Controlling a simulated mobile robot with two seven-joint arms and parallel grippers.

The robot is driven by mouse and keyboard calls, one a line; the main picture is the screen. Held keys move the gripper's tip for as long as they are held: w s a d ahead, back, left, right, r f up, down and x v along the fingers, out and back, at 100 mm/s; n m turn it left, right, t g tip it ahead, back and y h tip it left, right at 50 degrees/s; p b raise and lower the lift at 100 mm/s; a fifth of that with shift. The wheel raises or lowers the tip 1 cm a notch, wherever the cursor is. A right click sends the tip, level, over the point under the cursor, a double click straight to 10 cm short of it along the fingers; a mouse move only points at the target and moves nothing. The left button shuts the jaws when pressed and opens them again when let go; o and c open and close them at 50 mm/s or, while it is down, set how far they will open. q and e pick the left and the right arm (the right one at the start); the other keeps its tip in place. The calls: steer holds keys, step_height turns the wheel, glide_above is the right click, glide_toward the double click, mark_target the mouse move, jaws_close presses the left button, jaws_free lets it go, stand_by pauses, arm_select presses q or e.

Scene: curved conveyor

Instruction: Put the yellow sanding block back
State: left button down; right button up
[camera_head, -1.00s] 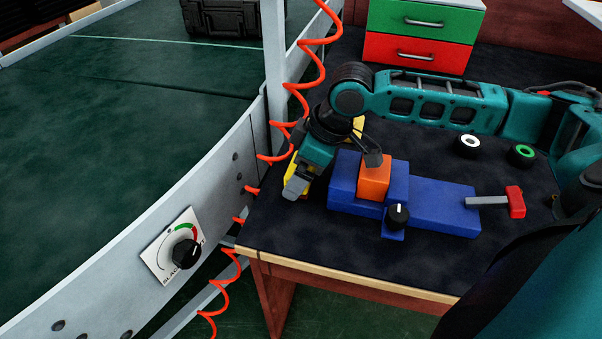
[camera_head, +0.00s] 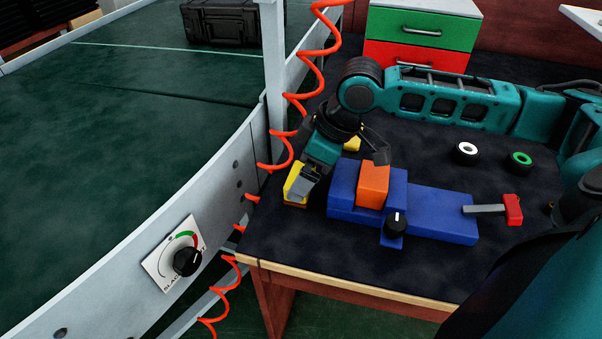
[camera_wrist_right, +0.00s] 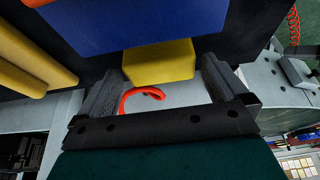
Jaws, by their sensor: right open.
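The yellow sanding block (camera_head: 292,181) with a brown underside sits at the left edge of the dark bench, left of the blue fixture (camera_head: 343,192). My right gripper (camera_head: 299,190) is over it and partly hides it in the head view. In the right wrist view my right gripper (camera_wrist_right: 160,95) is open, with the yellow block (camera_wrist_right: 158,62) at the fingertips, roughly between the two fingers. I cannot tell whether the fingers touch it. My left gripper is not in view.
A coiled red hose (camera_head: 289,133) hangs between bench and conveyor (camera_head: 215,195). Another yellow item (camera_head: 352,144) is behind my wrist.

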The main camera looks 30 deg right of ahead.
steer(key=p+v, duration=0.2)
steer(key=v, duration=0.7)
steer(key=shift+r, duration=0.1)
